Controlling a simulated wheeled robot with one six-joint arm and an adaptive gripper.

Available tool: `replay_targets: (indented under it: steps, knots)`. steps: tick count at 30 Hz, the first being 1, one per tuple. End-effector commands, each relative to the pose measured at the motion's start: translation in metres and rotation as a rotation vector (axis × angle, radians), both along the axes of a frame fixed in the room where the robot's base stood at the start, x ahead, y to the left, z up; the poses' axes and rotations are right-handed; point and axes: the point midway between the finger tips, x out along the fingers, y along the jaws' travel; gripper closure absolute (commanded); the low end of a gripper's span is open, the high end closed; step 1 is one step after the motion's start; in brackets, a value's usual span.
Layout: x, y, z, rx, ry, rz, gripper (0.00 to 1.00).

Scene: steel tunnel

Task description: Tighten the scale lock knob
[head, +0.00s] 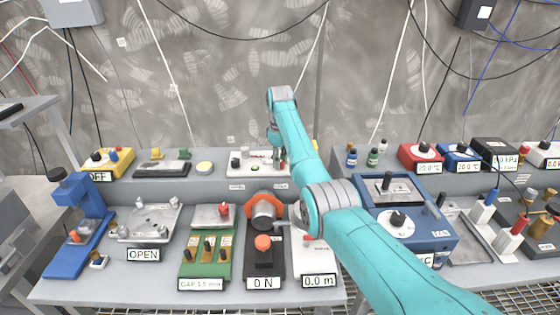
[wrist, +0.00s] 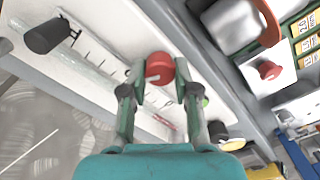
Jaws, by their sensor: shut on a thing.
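A round red knob (wrist: 160,66), which I take to be the scale lock knob, sits at the white panel (wrist: 95,58) in the wrist view. A short pale bar shows on its near side. My gripper (wrist: 159,72) has its two fingers on either side of the red knob and is shut on it. The panel carries tick marks, a black cylindrical knob (wrist: 46,36) and a thin red pointer (wrist: 164,121). In the head view the panel (head: 240,168) lies on the raised back shelf, and my arm and gripper (head: 278,152) partly cover it.
In front stand an orange-flanged grey cylinder (head: 264,210), a green board (head: 206,256), a black box (head: 263,262) and an OPEN plate (head: 147,225). A blue box (head: 405,215) stands right of my arm. Small bottles (head: 372,157) stand on the shelf. Cables hang along the wall.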

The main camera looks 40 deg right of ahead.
Motion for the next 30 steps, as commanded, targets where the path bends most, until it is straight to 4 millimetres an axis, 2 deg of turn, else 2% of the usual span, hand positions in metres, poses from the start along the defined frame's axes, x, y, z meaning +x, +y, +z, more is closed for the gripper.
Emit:
replay_targets:
  steps: [30]
  knots:
    - [-0.0005, -0.0020, -0.0001, 0.000, 0.000, -0.958, 1.00]
